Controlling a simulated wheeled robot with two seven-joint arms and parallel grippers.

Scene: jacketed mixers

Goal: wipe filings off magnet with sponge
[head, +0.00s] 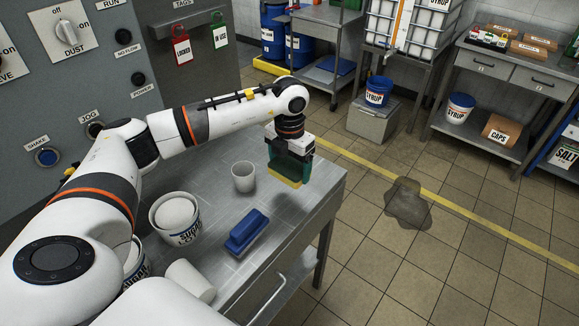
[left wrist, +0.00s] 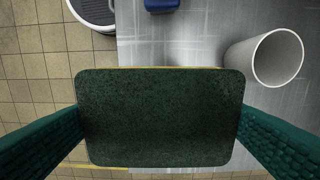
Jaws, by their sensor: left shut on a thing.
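My left gripper (head: 290,165) is shut on a sponge (head: 285,182) with a yellow body and a dark green scouring face. It holds the sponge above the far right part of the metal table (head: 215,262), near the edge. In the left wrist view the green face of the sponge (left wrist: 160,118) fills the middle between the two green fingers. No magnet with filings can be made out for certain. A blue block (head: 246,232) with a raised upper part lies on the table, nearer than the sponge; I cannot tell whether it is the magnet. My right gripper is not in view.
A pale cup (head: 243,177) stands left of the sponge. A labelled white tub (head: 176,217) stands farther left, and a white cup (head: 190,282) is at the near side. A grey control panel (head: 70,70) rises behind. A dark puddle (head: 408,203) lies on the floor at right.

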